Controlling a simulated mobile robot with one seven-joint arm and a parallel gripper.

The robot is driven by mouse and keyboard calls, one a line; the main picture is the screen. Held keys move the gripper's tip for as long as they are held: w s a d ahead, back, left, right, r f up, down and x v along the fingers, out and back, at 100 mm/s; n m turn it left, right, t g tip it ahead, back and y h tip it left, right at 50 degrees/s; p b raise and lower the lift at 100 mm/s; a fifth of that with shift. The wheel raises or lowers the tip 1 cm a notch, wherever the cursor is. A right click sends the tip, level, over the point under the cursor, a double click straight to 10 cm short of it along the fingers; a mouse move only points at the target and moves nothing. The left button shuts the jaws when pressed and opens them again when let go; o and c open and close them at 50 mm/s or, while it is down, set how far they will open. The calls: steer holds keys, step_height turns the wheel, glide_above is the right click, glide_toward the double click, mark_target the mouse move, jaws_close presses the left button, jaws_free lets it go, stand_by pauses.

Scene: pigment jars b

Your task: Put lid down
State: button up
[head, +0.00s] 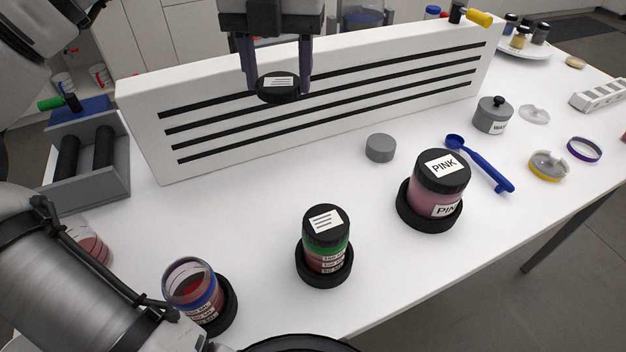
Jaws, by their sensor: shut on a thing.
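A black lid (278,87) with a white label on top is in the head view, held in the air before the slotted white panel. My gripper (277,80) is shut on this lid, one finger at each side, pointing down. An open jar with a blue ring (193,288) stands at the lower left in a black holder (228,309); its mouth is uncovered and red contents show inside. The lid is well above the table and apart from the jar.
A green-banded jar (326,240) and a larger PINK jar (438,180) stand lidded in black holders.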

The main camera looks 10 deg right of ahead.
steer(key=shift+w+f, duration=0.1)
steer(key=shift+f, duration=0.1)
steer(key=p, duration=0.2)
glide_toward(288, 194)
step_height(288, 194, down, 5)
steer(key=shift+f, duration=0.2)
steer(key=shift+f+b, duration=0.45)
steer(key=shift+b, duration=0.3)
steer(key=o, duration=1.3)
steer(key=shift+c, duration=0.2)
steer(key=shift+r, duration=0.15)
steer(key=shift+r+p, duration=0.65)
steer(key=shift+p, duration=0.35)
step_height(288, 194, up, 11)
steer(key=b, duration=0.2)
steer(key=shift+r, duration=0.15)
